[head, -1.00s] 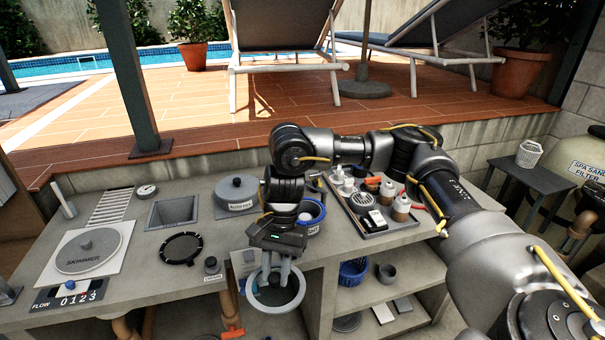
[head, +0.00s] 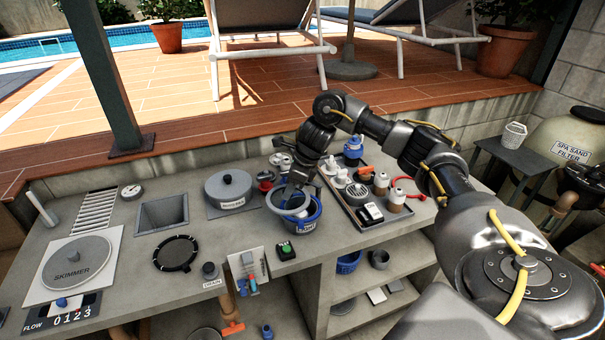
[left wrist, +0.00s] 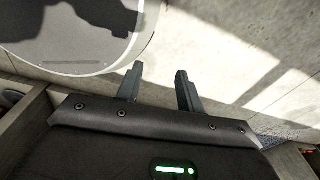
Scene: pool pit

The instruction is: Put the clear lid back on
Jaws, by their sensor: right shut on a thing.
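My right gripper (head: 292,192) is shut on a round lid with a pale grey rim (head: 274,207), which I take to be the clear lid. It holds the lid over the blue-rimmed pot (head: 317,219) with a white label. The lid overlaps the left part of the pot in the picture, and I cannot tell whether they touch. The fingers hide part of the lid. A black ring (head: 177,254) with small knobs lies flat on the counter to the left. My left gripper (left wrist: 157,82) shows only in the left wrist view, with its fingers apart and nothing between them.
A grey lidded pot (head: 228,190) stands left of the blue-rimmed pot. A tray (head: 372,226) with bottles is to its right. A green button (head: 286,250) is in front. The skimmer cover (head: 76,263) is far left. A round pale disc (left wrist: 75,35) is near my left fingers.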

